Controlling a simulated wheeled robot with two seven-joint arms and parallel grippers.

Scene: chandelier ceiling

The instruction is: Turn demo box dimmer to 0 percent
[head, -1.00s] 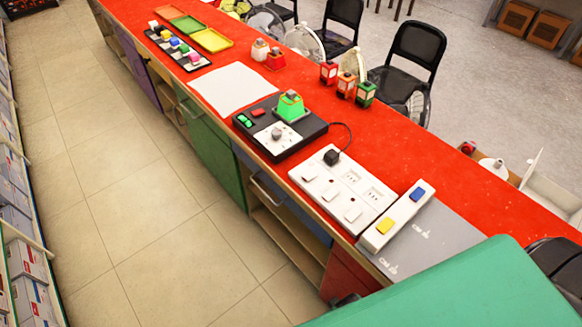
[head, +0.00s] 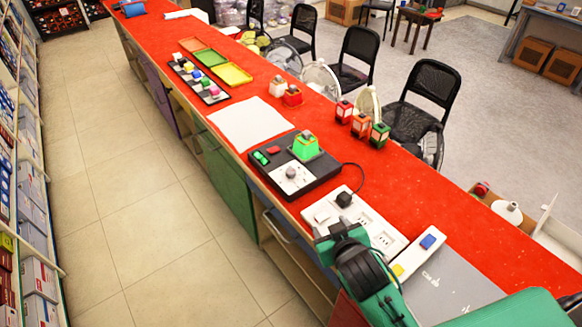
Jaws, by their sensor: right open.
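The demo box (head: 322,172) is a low black box on the red counter, plugged by a black cable into a white socket panel (head: 370,214). Its white dimmer plate carries a grey round knob (head: 290,172). A green lamp-like block (head: 306,146) stands on its far right part, and green and red switches (head: 267,154) sit at its left. My right gripper (head: 336,232) is open and empty, in front of the socket panel in the picture, nearer than the box and apart from it. My left gripper is out of view.
A grey-white strip with blue and yellow buttons (head: 414,254) lies right of the panel, partly hidden by my right arm. White paper (head: 250,122) lies beyond the box. Small lanterns (head: 361,125) stand along the far side. The tiled floor (head: 150,200) at left is clear.

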